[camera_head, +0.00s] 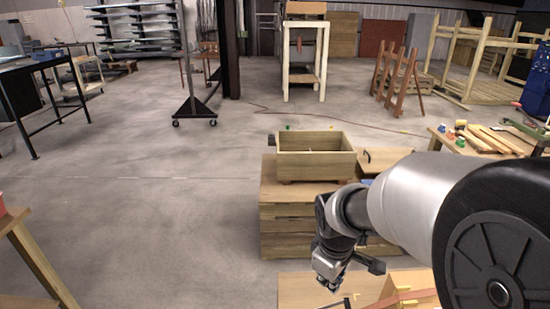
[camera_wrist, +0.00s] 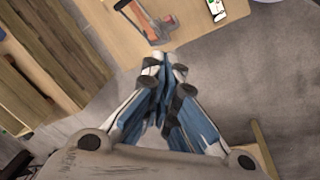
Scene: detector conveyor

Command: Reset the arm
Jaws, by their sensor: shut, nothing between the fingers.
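My gripper (camera_head: 330,274) hangs at the end of my arm at the lower right of the head view, pointing down. It is beside the wooden cabinet (camera_head: 284,215) and above a low wooden surface (camera_head: 305,289). In the wrist view my gripper (camera_wrist: 162,62) has its fingers together with nothing between them. A wooden table top (camera_wrist: 115,35) shows beyond the fingertips, with an orange-and-grey tool (camera_wrist: 150,22) lying on it, apart from the fingers.
An open wooden box (camera_head: 315,165) stands on the cabinet. A table with wood strips and small coloured items (camera_head: 490,138) is at the right. A wooden table (camera_head: 20,235) edges the lower left. The concrete floor (camera_head: 130,190) is clear at left centre.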

